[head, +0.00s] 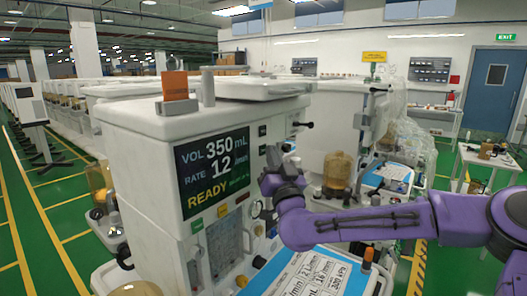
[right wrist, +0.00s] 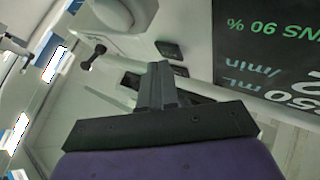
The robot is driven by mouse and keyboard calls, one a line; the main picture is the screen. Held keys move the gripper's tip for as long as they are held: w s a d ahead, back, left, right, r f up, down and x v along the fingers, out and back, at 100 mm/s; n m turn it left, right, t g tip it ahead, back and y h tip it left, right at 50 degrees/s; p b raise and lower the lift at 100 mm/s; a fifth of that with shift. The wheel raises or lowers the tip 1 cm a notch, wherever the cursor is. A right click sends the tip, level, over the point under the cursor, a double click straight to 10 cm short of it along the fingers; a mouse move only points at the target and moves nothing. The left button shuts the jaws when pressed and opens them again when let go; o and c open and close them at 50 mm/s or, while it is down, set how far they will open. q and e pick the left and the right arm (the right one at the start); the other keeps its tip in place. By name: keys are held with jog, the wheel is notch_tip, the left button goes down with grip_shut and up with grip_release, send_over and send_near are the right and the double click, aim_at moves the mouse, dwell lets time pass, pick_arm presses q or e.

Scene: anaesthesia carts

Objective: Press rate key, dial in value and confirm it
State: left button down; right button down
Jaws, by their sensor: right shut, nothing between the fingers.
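The cart's dark screen (head: 212,170) reads VOL 350 mL, RATE 12 /min and READY; part of it shows upside down in the right wrist view (right wrist: 275,55). Small dark keys (head: 262,131) sit on the side panel right of the screen; two also show near my fingers in the right wrist view (right wrist: 170,50). My right gripper (head: 272,160) is shut and empty, its fingertips (right wrist: 157,68) close to this panel. I cannot tell whether they touch it. The gripper hides part of the panel, and I cannot tell which key is for rate. My left gripper is out of view.
A blue and white card (head: 312,275) with printed values lies on the cart's shelf below my right arm. An orange block (head: 175,86) stands on top of the cart. A black-ended lever (head: 303,124) sticks out near the gripper. More carts stand behind.

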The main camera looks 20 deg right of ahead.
jog(key=shift+w+a, duration=0.25)
jog(key=shift+w, duration=0.15)
dwell(0.4)
jog(key=shift+s+d, duration=0.1)
jog(key=shift+s, duration=0.05)
jog(key=shift+s+d+b, duration=0.35)
jog(key=shift+s, duration=0.3)
jog(key=shift+s+d, duration=0.45)
jog(key=shift+s, duration=0.25)
jog(key=shift+s+d, duration=0.4)
jog(key=shift+s, duration=0.35)
jog(key=shift+s+d, duration=0.45)
jog(key=shift+s, duration=0.25)
